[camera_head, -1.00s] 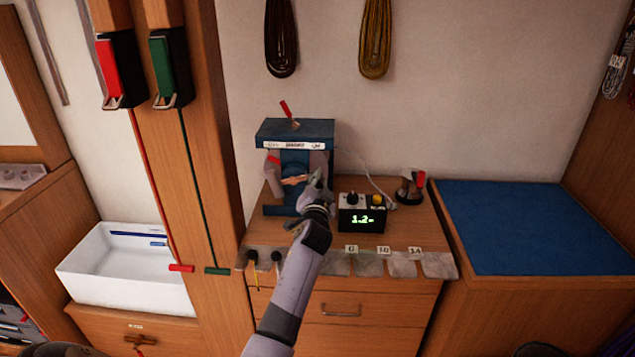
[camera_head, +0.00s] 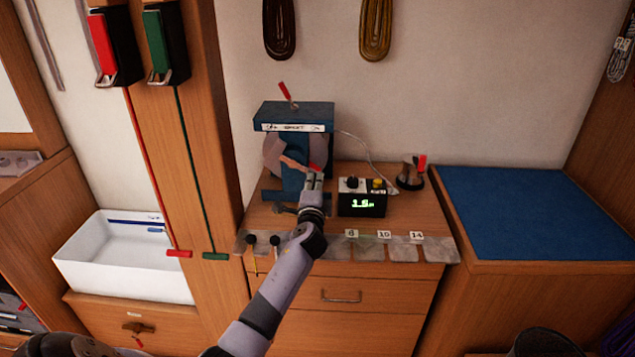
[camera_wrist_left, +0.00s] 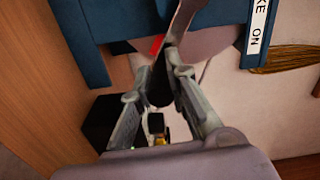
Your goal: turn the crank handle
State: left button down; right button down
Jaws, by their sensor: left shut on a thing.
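The blue winding machine (camera_head: 294,118) stands on the wooden cabinet, with a pinkish reel (camera_head: 273,155) under its top. A pale crank arm crosses the front of the reel, and a red mark (camera_head: 315,167) shows near its right end. My left gripper (camera_head: 313,178) is at that right end, in front of the machine. In the left wrist view, its two fingers close around the dark crank handle (camera_wrist_left: 160,90), beneath a metal arm. The fingers partly hide the handle. A red lever (camera_head: 284,90) sticks up on top of the machine. My right gripper is out of view.
A counter box (camera_head: 362,203) with lit green digits stands just right of my gripper. A small stand (camera_head: 410,176) with a red part is further right. Dark knobs (camera_head: 275,240) sit at the front edge. A blue mat (camera_head: 530,220) lies clear on the right.

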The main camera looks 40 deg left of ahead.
pick_arm(q)
jog(key=shift+s+a+f+m, duration=0.1)
jog(key=shift+f+m, duration=0.25)
jog(key=shift+m, duration=0.05)
jog(key=c, duration=1.5)
grip_release()
jog(key=shift+r, duration=0.1)
jog(key=shift+c, duration=0.2)
jog(key=v, duration=1.2)
